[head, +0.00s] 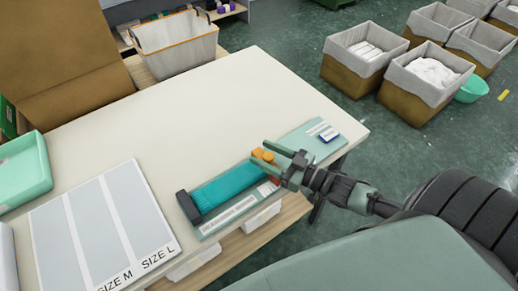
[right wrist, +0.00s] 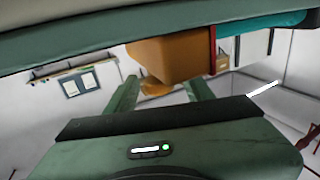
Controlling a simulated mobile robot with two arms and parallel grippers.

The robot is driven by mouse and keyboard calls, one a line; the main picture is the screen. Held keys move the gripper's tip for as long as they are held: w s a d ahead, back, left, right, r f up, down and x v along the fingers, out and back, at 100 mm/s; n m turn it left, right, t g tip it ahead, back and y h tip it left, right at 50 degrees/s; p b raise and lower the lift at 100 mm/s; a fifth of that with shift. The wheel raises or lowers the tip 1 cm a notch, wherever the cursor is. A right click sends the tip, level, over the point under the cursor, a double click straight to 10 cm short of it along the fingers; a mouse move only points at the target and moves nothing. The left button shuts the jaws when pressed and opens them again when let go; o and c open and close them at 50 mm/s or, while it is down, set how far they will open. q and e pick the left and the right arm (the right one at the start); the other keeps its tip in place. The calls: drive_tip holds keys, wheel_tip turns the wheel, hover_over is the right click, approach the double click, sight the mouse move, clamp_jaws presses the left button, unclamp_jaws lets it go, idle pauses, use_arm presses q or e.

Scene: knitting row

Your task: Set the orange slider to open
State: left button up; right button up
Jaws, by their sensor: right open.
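The orange slider (head: 263,155) sits at the right end of a teal strip (head: 225,187) on a long pale-green board (head: 300,138) along the table's front edge. The strip has a dark block at its left end. My right gripper (head: 262,153) is open, its fingers reaching left around the slider. In the right wrist view the orange slider (right wrist: 170,60) shows large, just beyond and partly between the two fingers (right wrist: 160,90). I cannot tell whether they touch it. The fingers hide part of the slider in the head view. My left gripper is not in view.
A size chart (head: 100,225) and a green tray (head: 25,170) lie at left, a white basket (head: 175,45) stands behind. The table's middle (head: 190,120) is clear. Lined crates (head: 425,75) stand on the floor at right.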

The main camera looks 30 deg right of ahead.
drive_tip(key=shift+w+a, duration=0.3)
drive_tip(key=shift+w, duration=0.3)
drive_tip(key=shift+w+a, duration=0.15)
drive_tip(key=shift+w, duration=0.15)
drive_tip(key=shift+w+a, duration=0.1)
drive_tip(key=c, duration=1)
clamp_jaws()
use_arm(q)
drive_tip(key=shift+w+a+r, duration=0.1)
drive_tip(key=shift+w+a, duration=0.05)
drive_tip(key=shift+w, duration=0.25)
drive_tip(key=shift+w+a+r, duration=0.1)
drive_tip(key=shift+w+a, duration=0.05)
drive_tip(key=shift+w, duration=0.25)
